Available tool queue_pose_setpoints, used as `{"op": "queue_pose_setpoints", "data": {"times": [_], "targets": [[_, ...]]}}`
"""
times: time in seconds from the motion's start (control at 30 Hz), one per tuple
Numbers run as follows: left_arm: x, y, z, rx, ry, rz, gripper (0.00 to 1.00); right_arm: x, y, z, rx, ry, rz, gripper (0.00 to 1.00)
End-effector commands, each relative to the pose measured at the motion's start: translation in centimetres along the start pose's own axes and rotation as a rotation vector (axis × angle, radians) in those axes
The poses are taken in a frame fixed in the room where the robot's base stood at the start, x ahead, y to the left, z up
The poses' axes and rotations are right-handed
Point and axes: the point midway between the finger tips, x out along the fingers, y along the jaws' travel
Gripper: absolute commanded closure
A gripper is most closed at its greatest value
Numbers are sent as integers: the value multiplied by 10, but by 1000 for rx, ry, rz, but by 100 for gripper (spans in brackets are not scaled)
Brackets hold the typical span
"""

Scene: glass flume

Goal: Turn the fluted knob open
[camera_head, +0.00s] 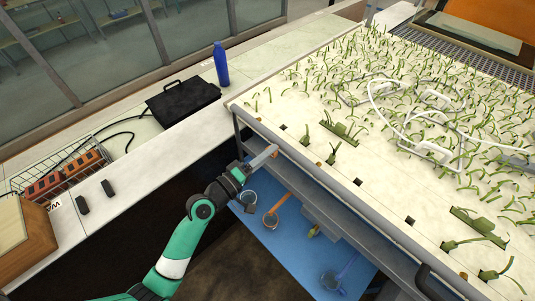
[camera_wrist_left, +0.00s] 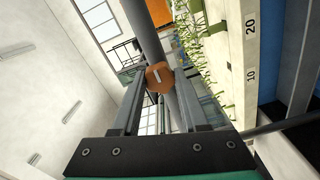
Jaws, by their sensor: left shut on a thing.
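The fluted knob (camera_wrist_left: 159,77) is orange-brown with a pale pointer line on its face. It sits in front of a grey pipe in the left wrist view. In the head view only a small orange bit of the knob (camera_head: 275,152) shows at the flume's near-left corner. My left gripper (camera_head: 264,157) reaches it from the left, and its two fingers (camera_wrist_left: 161,88) stand on either side of the knob, shut on it. The fingers hide the knob's sides. My right gripper is not in view.
The white flume bed (camera_head: 330,185) with green plants lies right of the knob, edged by a grey rail (camera_head: 365,215). A blue shelf (camera_head: 275,235) with cups lies below. A black case (camera_head: 182,102) and blue bottle (camera_head: 221,65) stand on the back counter.

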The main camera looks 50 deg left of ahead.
Motion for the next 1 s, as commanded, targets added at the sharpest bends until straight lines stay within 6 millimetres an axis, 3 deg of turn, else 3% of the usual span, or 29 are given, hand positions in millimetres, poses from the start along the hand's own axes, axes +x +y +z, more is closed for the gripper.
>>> {"op": "queue_pose_setpoints", "data": {"times": [0.03, 0.17, 0.57, 1.0], "targets": [[0, 0, 0, 2, 0, 0, 51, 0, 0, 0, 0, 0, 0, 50], [0, 0, 0, 1, 0, 0, 28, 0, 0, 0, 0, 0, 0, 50], [-8, -1, 0, 0, 2, -1, 26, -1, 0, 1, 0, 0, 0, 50], [-101, -3, -1, -1, 5, -2, 26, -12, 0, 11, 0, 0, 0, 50]]}}
